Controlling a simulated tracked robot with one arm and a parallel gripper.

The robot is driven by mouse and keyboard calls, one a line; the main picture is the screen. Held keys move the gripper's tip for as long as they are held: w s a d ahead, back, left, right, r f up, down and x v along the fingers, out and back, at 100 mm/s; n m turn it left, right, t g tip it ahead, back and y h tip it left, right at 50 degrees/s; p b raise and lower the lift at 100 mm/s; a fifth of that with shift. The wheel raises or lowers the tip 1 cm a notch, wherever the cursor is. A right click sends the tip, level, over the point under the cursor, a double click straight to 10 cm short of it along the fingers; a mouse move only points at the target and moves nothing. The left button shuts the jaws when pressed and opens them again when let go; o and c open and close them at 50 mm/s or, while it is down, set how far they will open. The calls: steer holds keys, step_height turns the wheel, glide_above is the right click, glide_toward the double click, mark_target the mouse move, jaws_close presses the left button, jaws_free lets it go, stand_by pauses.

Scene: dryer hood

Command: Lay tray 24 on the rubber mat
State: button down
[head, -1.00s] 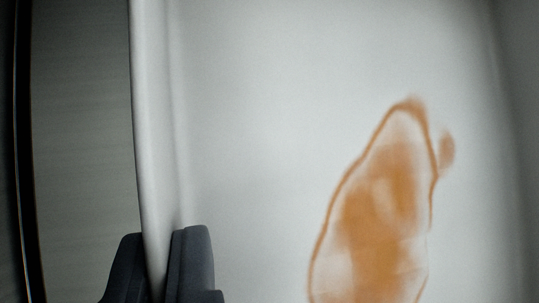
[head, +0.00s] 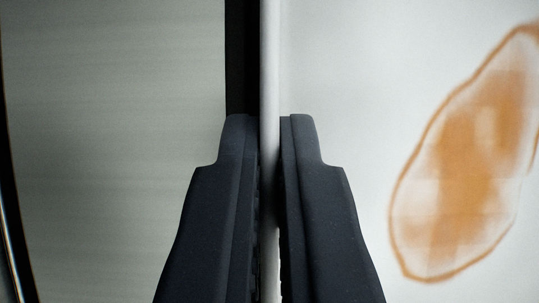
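A white tray (head: 340,60) with a large orange-brown stain fills the right part of the head view. Its pale rim (head: 270,60) runs upright through the middle of the picture. My gripper (head: 265,125) has one dark finger on each side of this rim, close against it, and appears shut on it. The lower part of the rim is partly hidden between the fingers. No number 24 shows on the visible part of the tray. I see no surface that I can identify as the rubber mat.
A grey-green, faintly streaked flat surface (head: 120,130) lies left of the tray. A dark curved edge bounds it at the far left, and a dark strip (head: 241,60) runs between it and the rim.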

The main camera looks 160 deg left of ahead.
steer(key=c, duration=1.6)
jaws_free()
steer(key=shift+r, duration=0.1)
steer(key=v, duration=1.2)
